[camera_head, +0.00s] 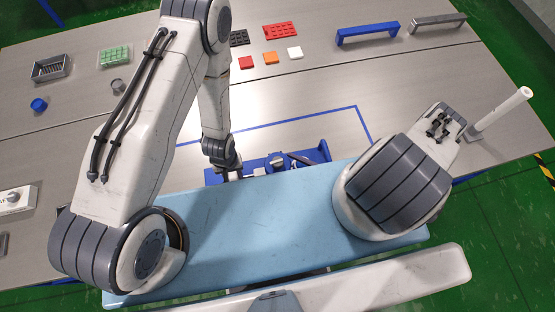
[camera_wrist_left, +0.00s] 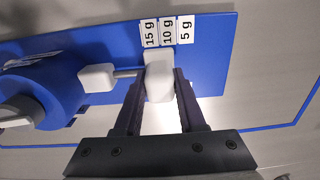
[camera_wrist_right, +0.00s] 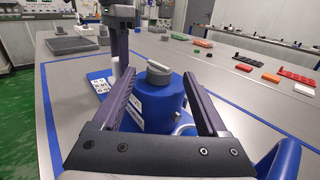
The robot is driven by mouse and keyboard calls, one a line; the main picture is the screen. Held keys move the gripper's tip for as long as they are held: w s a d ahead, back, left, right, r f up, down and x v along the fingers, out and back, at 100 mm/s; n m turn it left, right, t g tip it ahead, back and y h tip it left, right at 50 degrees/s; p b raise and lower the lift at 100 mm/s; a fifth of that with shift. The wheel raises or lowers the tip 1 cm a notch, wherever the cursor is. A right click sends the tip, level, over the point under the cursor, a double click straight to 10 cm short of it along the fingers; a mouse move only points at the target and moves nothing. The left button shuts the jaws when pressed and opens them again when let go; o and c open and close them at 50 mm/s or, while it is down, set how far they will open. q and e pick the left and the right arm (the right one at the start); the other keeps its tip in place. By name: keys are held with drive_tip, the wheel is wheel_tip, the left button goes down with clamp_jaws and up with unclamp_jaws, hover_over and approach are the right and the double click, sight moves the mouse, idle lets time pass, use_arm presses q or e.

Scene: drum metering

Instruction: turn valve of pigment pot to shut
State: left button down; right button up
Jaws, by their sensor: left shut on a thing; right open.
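The pigment pot is a blue cylinder (camera_wrist_right: 157,103) with a pale bar-shaped valve handle (camera_wrist_right: 158,73) on top. In the left wrist view the pot (camera_wrist_left: 52,90) is at the left edge, its grey valve (camera_wrist_left: 20,112) partly cut off. My left gripper (camera_wrist_left: 161,76) is shut on a white block (camera_wrist_left: 159,88) on the blue base (camera_wrist_left: 215,60), beside labels reading 15 g, 10 g and 5 g. My right gripper (camera_wrist_right: 159,76) is open, its fingers on either side of the pot in the picture; contact cannot be told. In the head view, my right fingers are hidden.
A blue tape outline (camera_head: 270,122) surrounds the station on the grey table. Red, orange and white tiles (camera_head: 270,57), a blue handle (camera_head: 367,33) and a grey handle (camera_head: 437,22) lie farther back. A white post (camera_head: 500,112) stands at the right.

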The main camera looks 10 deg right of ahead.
sight(283, 165)
drive_tip(key=shift+x, duration=2.4)
drive_tip(key=shift+c, duration=0.3)
clamp_jaws()
drive_tip(key=shift+m+t+h, duration=0.7)
drive_tip(key=shift+t, duration=0.2)
drive_tip(key=shift+o, duration=0.3)
unclamp_jaws()
